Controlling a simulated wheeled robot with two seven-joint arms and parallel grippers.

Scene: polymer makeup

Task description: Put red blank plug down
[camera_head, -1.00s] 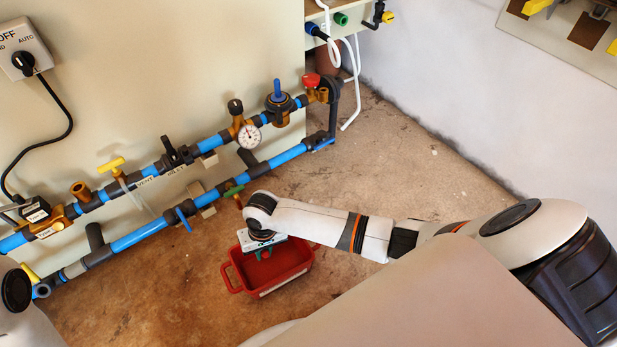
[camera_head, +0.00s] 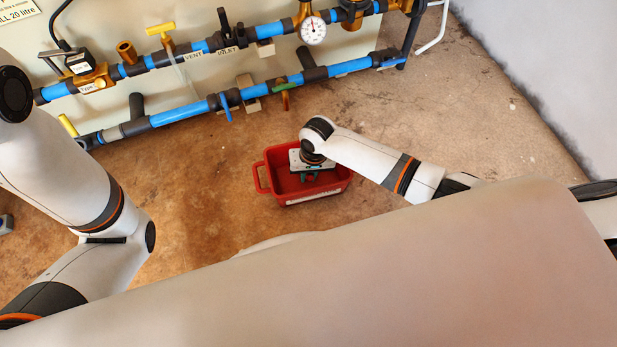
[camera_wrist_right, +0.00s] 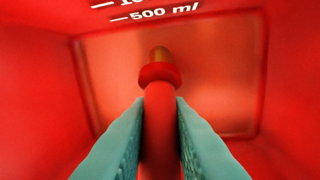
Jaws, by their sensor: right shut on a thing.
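The red blank plug (camera_wrist_right: 160,105) is in the right wrist view, a red rod with a collar and a brass-coloured tip pointing away from the camera. My right gripper (camera_wrist_right: 160,125) is shut on it, with a teal finger on each side. In the head view, my right gripper (camera_head: 312,176) reaches down into the red bin (camera_head: 320,197) on the floor; the plug itself is hidden there. The bin's floor shows beyond the tip; whether the tip touches it I cannot tell. My left arm is at the left of the head view, its gripper out of frame.
Blue pipes (camera_head: 180,113) with valves and a pressure gauge (camera_head: 313,30) run along the panel behind the bin. The bin has a handle at its left and volume marks inside. The brown floor (camera_head: 205,190) left of the bin is clear.

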